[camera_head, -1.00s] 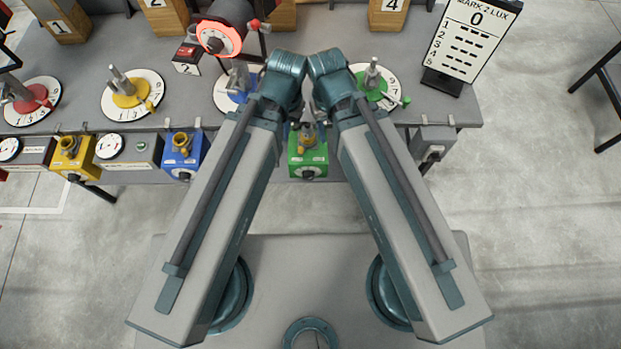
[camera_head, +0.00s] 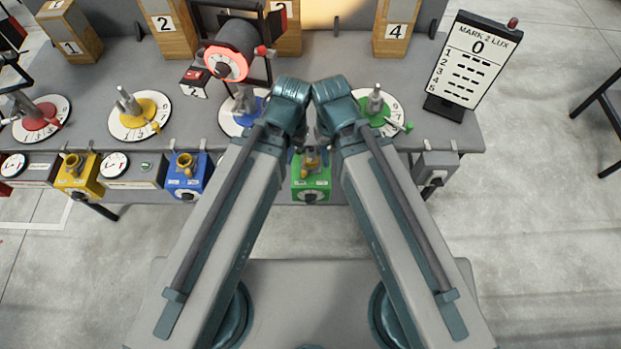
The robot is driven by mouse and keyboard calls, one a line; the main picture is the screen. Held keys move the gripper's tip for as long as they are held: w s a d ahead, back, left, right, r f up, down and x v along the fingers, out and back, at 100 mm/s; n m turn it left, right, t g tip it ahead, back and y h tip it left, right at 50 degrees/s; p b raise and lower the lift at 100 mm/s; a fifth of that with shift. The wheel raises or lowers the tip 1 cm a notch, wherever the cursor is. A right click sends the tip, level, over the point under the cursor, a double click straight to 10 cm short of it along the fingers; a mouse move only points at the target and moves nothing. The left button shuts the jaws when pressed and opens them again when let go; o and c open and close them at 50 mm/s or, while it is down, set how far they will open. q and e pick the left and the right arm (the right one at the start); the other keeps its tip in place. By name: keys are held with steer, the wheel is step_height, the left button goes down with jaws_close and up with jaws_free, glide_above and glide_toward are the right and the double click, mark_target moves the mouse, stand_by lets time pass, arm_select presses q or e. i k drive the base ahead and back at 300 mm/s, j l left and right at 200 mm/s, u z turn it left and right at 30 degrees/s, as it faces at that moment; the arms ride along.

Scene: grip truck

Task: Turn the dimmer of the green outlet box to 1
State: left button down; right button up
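The green outlet box (camera_head: 311,184) is fixed at the front edge of the table, between my two forearms. Its dimmer, a dark knob on a pale dial (camera_head: 310,196), is on the front face. The dial's marks are too small to read. A brass socket (camera_head: 311,160) sits on top of the box. My two arms reach forward from the bottom on either side of the box and their folded ends meet above it. Both grippers are hidden behind or below the arm ends. I see no hand touching the dimmer.
A blue box (camera_head: 186,176) and a yellow box (camera_head: 78,178) hang on the same table edge to the left. A grey box (camera_head: 436,168) is to the right. Round dials, a red-faced lamp (camera_head: 226,62) and a scoreboard (camera_head: 468,62) showing 0 stand on the table (camera_head: 420,125).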

mark_target(310, 199)
steer(key=z, duration=1.95)
steer(key=k+z, duration=0.3)
steer(key=k, duration=1.2)
